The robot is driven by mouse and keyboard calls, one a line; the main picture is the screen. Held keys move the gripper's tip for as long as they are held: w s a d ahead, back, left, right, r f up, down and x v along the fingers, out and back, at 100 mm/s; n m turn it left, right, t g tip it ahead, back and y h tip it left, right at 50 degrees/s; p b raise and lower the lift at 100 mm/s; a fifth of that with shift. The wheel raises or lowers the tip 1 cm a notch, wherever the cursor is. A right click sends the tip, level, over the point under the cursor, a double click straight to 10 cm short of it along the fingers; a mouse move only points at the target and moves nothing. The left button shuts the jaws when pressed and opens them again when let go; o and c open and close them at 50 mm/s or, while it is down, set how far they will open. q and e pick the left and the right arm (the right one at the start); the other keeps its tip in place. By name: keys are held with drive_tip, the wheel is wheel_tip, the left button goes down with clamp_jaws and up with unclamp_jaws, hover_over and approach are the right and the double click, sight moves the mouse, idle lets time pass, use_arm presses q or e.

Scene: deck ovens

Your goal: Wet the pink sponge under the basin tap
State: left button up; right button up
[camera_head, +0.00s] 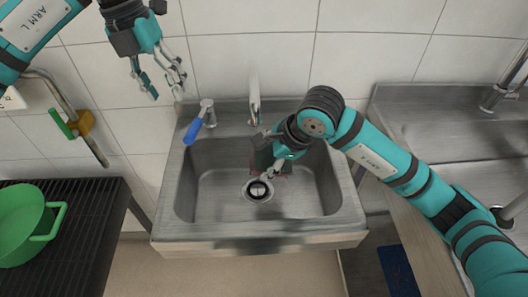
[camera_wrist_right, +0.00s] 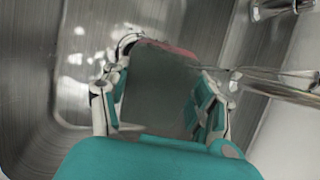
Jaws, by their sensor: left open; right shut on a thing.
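The basin (camera_head: 190,215) is a steel sink against the tiled wall. Its tap (camera_head: 254,100) stands at the back middle, with a blue lever (camera_head: 194,130) to its left. My right gripper (camera_head: 270,168) is down inside the basin, in front of the tap and above the drain. In the right wrist view it is shut on the sponge (camera_wrist_right: 165,85), a dark grey-green block with a pink edge. The tap spout (camera_wrist_right: 285,88) shows beside it at the right. I cannot tell whether water runs. My left gripper (camera_head: 158,84) is open and empty, up by the wall.
A green pot (camera_head: 22,225) stands on a black slatted rack (camera_head: 95,200) at the left. A brass valve with a green handle (camera_head: 75,125) is on a wall pipe. A second steel sink (camera_head: 450,120) lies at the right. The basin's left side is clear.

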sight(199, 120)
use_arm(q)
drive_tip(key=shift+c, duration=0.3)
drive_tip(key=c, duration=0.7)
drive_tip(key=shift+w+a+f+n+h, duration=0.1)
drive_tip(key=shift+a+f+n+h, duration=0.2)
drive_tip(key=shift+n, duration=0.2)
clamp_jaws()
drive_tip(key=w+a+f+n+g+h, duration=0.15)
drive_tip(key=a+f+n+h, duration=0.55)
drive_tip(key=a+n, duration=0.8)
drive_tip(key=d+f, duration=0.2)
drive_tip(key=d, duration=0.2)
drive_tip(key=d+f+n, duration=0.1)
drive_tip(key=d, duration=0.3)
drive_tip(key=d+f+n, duration=0.1)
drive_tip(key=d+f, duration=0.1)
drive_tip(key=d, duration=0.2)
drive_tip(key=shift+s+d+f+t, duration=0.25)
drive_tip(key=shift+s+d+f, duration=0.05)
drive_tip(key=shift+d+f, duration=0.1)
drive_tip(key=shift+d+r, duration=0.15)
drive_tip(key=shift+d, duration=0.25)
